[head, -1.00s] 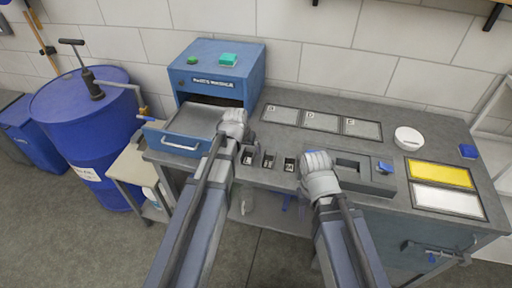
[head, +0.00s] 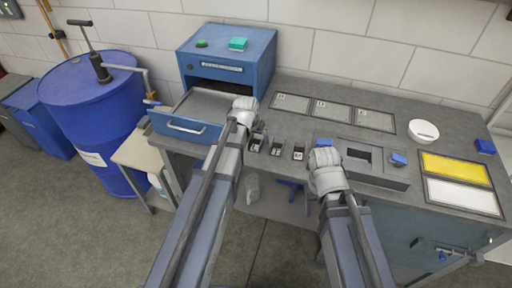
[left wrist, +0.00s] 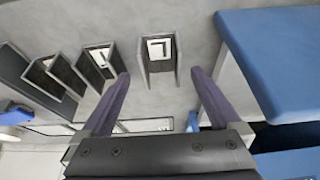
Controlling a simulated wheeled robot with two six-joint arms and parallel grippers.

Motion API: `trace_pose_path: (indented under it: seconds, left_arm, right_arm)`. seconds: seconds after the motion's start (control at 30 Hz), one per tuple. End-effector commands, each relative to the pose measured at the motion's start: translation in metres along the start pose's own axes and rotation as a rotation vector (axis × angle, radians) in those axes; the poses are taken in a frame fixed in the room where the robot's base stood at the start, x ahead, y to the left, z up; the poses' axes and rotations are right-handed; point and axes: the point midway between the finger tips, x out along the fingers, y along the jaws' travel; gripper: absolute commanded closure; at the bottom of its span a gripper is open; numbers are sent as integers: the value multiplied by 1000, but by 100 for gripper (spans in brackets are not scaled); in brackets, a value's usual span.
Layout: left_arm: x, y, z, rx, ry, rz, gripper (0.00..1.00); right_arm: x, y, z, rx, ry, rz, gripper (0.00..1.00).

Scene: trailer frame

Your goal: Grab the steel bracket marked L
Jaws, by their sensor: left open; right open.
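Three small dark steel brackets stand in a row at the bench's front edge: left bracket (head: 256,144), middle bracket (head: 277,149) and right bracket (head: 298,153). My left gripper (head: 257,130) is at the left one.
A blue machine (head: 226,60) with a pulled-out drawer (head: 190,117) stands left of the brackets. The drawer is close beside the left fingers. The grey fixture (head: 392,178) and a white round dish (head: 423,130) are at right. Framed panels (head: 333,110) lie behind. A blue drum (head: 96,115) stands left.

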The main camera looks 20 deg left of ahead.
Motion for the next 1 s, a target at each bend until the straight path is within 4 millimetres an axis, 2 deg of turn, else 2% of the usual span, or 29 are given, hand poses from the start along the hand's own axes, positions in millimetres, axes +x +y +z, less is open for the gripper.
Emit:
trace_pose_path:
  seconds: [0.03, 0.2, 0.47, 1.0]
  left_arm:
    - [14, -2, 0, 0, 0, 0, 3]
    - [32, -2, 0, 0, 0, 0, 3]
    - [31, -1, -1, 0, 0, 0, 3]
    - [31, -2, -1, 0, 0, 0, 61]
  right_arm:
    - [13, -1, -1, 0, 0, 0, 50]
    - [29, -3, -2, 0, 0, 0, 50]
    - [28, -3, -2, 0, 0, 0, 50]
    - [28, -3, -2, 0, 0, 0, 50]
